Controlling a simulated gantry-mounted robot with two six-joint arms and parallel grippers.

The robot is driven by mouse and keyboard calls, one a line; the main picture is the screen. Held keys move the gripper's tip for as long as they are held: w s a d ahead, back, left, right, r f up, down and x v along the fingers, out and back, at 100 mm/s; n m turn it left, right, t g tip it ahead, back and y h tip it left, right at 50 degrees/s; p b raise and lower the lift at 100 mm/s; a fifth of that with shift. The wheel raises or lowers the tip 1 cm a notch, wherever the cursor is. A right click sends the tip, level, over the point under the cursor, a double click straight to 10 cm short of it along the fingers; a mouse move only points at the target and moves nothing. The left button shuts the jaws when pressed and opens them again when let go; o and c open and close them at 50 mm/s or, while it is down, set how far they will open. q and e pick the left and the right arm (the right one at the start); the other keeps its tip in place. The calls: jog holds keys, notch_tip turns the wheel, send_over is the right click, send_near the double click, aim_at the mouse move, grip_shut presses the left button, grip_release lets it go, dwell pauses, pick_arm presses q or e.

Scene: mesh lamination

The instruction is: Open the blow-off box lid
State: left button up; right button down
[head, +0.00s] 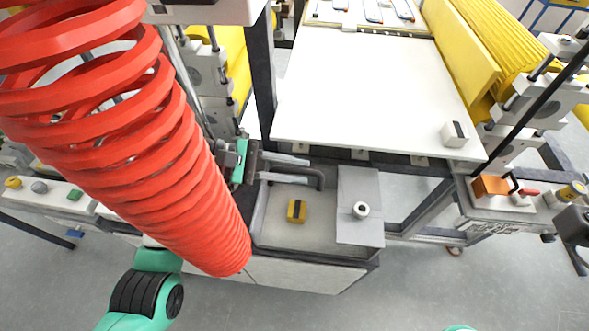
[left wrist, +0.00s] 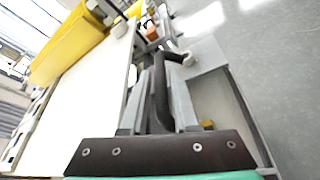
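The blow-off box (head: 262,238) is a grey open-topped tray-like box below the front of the white table. The knob (left wrist: 188,59) lies beyond the fingertips.
A yellow block (head: 297,211) sits inside the box. The white table (head: 370,90) is behind, with a small white block (head: 455,134) near its right corner. A large red coil (head: 150,150) covers the left. A side bench (head: 485,205) holds an orange block.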

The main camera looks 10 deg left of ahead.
pick_arm(q)
jog(key=shift+a, duration=0.1)
jog(key=v, duration=1.1)
jog(key=shift+a+p, duration=0.2)
jog(key=shift+p, duration=0.2)
jog(key=shift+s+r, duration=0.1)
jog(key=shift+r, duration=0.05)
